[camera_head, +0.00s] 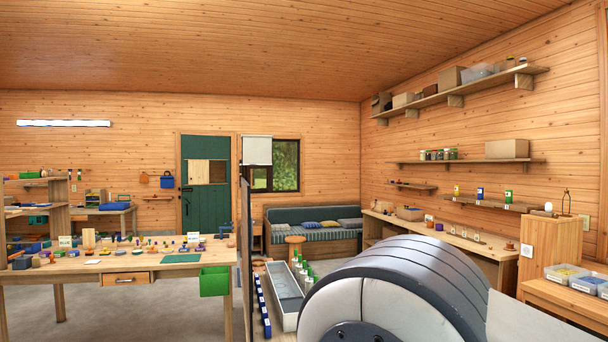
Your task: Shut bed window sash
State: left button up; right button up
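The window (286,168) is in the far wall, small and distant, with a dark frame and green trees behind it. A pale blind (257,150) covers its upper left part. Whether the sash stands open or shut is too small to tell. The bed (312,233) is a bench with a dark green back and striped mattress below and right of the window, with blue and yellow cushions on it. Neither of my grippers is in view. A large grey and white part of my own body fills the lower middle right.
A long table (140,266) with many small items and a green bin (214,281) stands at the left. A dark upright panel (245,250) and a trough (286,295) are near the middle. A wooden workbench (440,236) runs along the right wall. Grey floor shows under the table.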

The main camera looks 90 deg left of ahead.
aim_at(259, 179)
jog(key=u, duration=5.65)
jog(key=i, duration=4.1)
jog(key=z, duration=1.45)
